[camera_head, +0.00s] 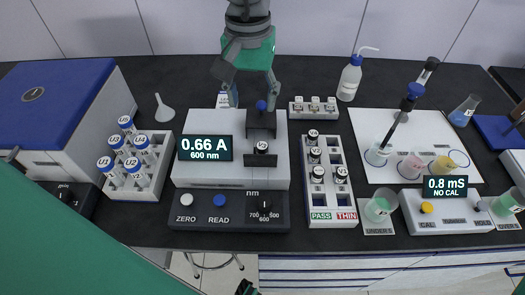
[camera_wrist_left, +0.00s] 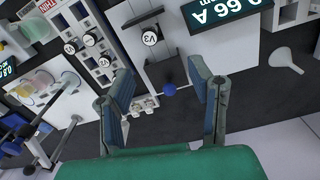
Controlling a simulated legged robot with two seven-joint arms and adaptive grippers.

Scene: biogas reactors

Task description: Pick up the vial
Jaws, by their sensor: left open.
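My left gripper (camera_head: 252,97) reaches down from the top of the head view, over the back of the white photometer (camera_head: 196,175). Its fingers are spread with nothing gripped. A vial with a dark cap and white label (camera_head: 262,147) stands in the photometer, in front of the fingers; it also shows beyond them in the left wrist view (camera_wrist_left: 150,37). A blue knob (camera_head: 261,105) on a dark block sits near the fingertips and appears between them in the left wrist view (camera_wrist_left: 168,88). Several similar vials (camera_head: 318,173) stand in the PASS/THIN rack. My right gripper is not in view.
A rack of blue-capped vials (camera_head: 133,165) stands at left, with a white funnel (camera_head: 164,110) behind it. A wash bottle (camera_head: 350,78) and small bottles (camera_head: 315,105) stand back right. Beakers and a probe (camera_head: 402,115) occupy the white mat (camera_head: 370,122) at right.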

